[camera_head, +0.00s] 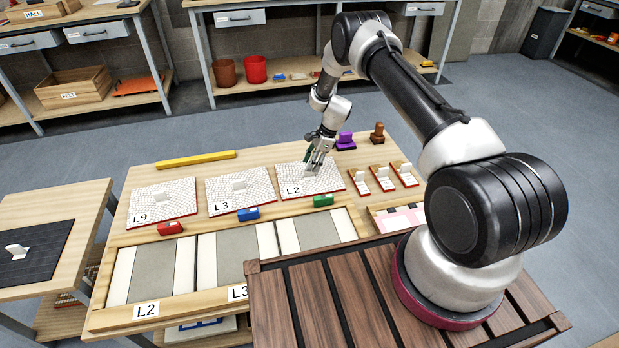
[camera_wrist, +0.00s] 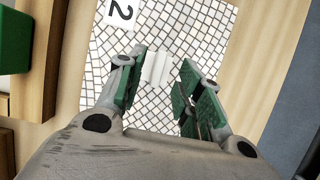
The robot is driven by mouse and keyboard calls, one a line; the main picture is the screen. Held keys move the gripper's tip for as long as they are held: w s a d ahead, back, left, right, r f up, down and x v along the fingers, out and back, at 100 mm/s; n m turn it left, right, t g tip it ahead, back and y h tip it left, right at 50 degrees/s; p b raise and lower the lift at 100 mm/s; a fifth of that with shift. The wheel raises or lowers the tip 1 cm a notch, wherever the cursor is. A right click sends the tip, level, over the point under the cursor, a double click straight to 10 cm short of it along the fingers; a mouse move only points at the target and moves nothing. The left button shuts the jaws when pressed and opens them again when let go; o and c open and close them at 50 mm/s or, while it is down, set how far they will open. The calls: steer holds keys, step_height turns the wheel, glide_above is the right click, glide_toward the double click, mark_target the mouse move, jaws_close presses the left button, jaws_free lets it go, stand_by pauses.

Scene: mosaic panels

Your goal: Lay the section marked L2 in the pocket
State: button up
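The mosaic section marked L2 (camera_head: 326,184) is a white tiled panel lying at the right end of a row on the wooden bench. Its white upright handle (camera_wrist: 157,69) shows in the wrist view, between and slightly beyond the fingertips. My gripper (camera_head: 315,160) is over this section, pointing down. In the wrist view my gripper (camera_wrist: 161,84) is open, with green-padded fingers apart on either side of the handle; no grip on it shows. The pocket labelled L2 (camera_head: 152,273) is a grey recess between pale strips at the bench's front left. It is empty.
Sections L9 (camera_head: 163,199) and L3 (camera_head: 241,192) lie left of L2. Red (camera_head: 170,228), blue (camera_head: 248,215) and green (camera_head: 323,201) blocks sit in front of the row. Two other grey pockets are empty. A yellow bar (camera_head: 196,159) lies behind.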

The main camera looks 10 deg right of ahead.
mark_target(309, 173)
steer(key=x, duration=0.3)
steer(key=shift+s, duration=0.1)
jaws_close()
